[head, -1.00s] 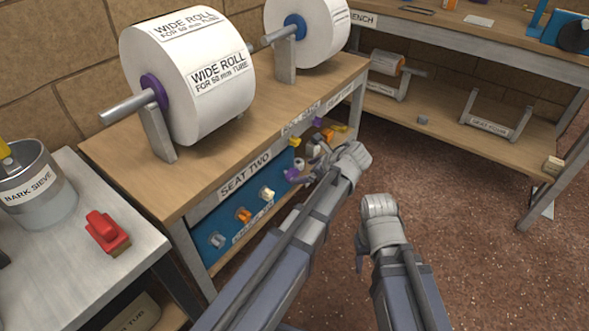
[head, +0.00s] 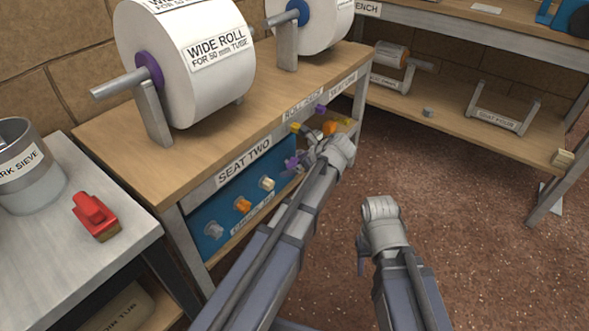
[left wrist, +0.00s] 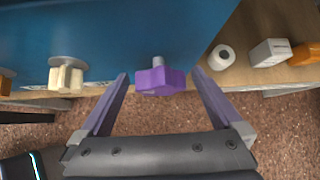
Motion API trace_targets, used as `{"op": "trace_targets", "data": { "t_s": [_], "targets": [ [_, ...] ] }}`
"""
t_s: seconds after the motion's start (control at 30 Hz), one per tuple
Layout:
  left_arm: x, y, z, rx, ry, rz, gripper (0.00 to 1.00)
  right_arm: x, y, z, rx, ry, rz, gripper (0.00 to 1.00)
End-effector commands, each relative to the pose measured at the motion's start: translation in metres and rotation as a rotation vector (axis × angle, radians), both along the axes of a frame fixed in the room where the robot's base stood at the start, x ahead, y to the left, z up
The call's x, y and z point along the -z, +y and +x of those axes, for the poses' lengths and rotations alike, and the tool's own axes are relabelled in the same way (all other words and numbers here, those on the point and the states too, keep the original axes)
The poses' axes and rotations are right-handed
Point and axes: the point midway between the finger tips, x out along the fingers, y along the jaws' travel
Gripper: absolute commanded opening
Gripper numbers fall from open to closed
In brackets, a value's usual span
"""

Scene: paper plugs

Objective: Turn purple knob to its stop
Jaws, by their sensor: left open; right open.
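The purple knob (left wrist: 160,80) sticks out from the blue panel (left wrist: 120,30) on a short metal shaft. In the left wrist view it lies between the two fingers of my left gripper (left wrist: 158,85), with a gap on each side. In the head view the knob (head: 291,163) shows at the right end of the panel's knob row, partly hidden by my left gripper (head: 308,155). My left gripper is open and holds nothing. My right gripper (head: 364,262) hangs over the floor, away from the bench.
A cream knob (head: 266,184), an orange knob (head: 242,204) and a grey knob (head: 214,230) sit left along the panel. Small loose parts lie on the shelf right of the panel, including a white ring (left wrist: 221,57). A red object (head: 95,216) sits on the side table.

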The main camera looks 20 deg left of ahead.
Motion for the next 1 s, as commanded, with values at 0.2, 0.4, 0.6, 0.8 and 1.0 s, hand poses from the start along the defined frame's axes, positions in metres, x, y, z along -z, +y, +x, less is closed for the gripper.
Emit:
{"op": "trace_targets", "data": {
  "t_s": [0.2,0.4,0.6,0.8,1.0],
  "targets": [
    [-0.001,0.0,-0.0001,0.0,0.0,0.0,0.95,-0.001,0.0,0.0,0.0,0.0,0.0,0.5],
    [-0.001,0.0001,-0.0002,0.0,0.0,0.0,0.73,-0.0009,0.0,0.0,0.0,0.0,0.0,0.5],
    [-0.001,-0.0001,-0.0002,0.0,0.0,0.0,0.51,-0.0009,0.0,0.0,0.0,0.0,0.0,0.5],
    [-0.001,0.0,-0.0003,-0.001,-0.001,0.0,0.28,-0.0009,0.0,0.0,0.0,0.0,0.0,0.5],
    [-0.0008,0.0,-0.0005,-0.001,-0.003,-0.001,0.17,-0.0007,0.0,0.0,0.0,0.0,0.0,0.5]
  ]
}}
